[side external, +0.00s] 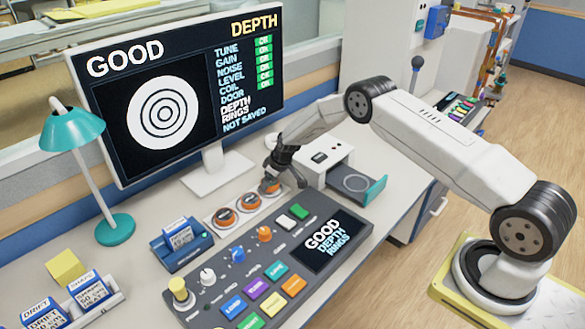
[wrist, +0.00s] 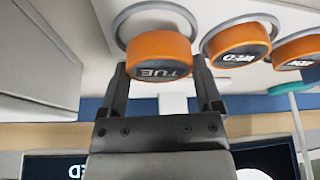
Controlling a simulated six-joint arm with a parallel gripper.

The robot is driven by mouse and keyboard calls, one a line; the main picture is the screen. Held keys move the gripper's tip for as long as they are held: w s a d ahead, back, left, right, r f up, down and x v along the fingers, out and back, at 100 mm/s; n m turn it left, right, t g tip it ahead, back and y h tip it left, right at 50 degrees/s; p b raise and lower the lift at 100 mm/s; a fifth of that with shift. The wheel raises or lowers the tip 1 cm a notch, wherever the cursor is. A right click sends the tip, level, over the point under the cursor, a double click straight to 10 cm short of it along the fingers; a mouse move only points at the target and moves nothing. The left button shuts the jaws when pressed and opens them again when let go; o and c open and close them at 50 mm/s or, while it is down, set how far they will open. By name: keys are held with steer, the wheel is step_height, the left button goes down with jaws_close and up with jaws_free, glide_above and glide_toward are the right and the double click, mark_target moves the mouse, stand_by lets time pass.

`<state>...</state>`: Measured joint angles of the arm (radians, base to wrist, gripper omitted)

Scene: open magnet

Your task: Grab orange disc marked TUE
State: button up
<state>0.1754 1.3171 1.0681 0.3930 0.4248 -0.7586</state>
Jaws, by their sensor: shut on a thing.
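The orange disc marked TUE (wrist: 160,57) has a dark face and shows upside down in the wrist view. In the side external view my gripper (side external: 282,176) is over the right end of the strip, and the TUE disc (side external: 268,187) is partly hidden by the fingers.
Two more orange discs stand beside it: the WED disc (wrist: 237,47) and another (wrist: 298,50). A white device with an open drawer (side external: 374,190) is close on the right. The monitor (side external: 180,90) stands behind, and the control console (side external: 262,262) lies in front.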

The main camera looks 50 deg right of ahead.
steer(key=shift+r, duration=0.65)
steer(key=shift+s+r, duration=0.2)
steer(key=shift+r, duration=0.1)
steer(key=s+a+r, duration=0.1)
steer(key=s+r, duration=0.8)
steer(key=s, duration=0.4)
steer(key=shift+s+a+r, duration=0.2)
steer(key=shift+s+a, duration=0.05)
steer(key=shift+a, duration=0.05)
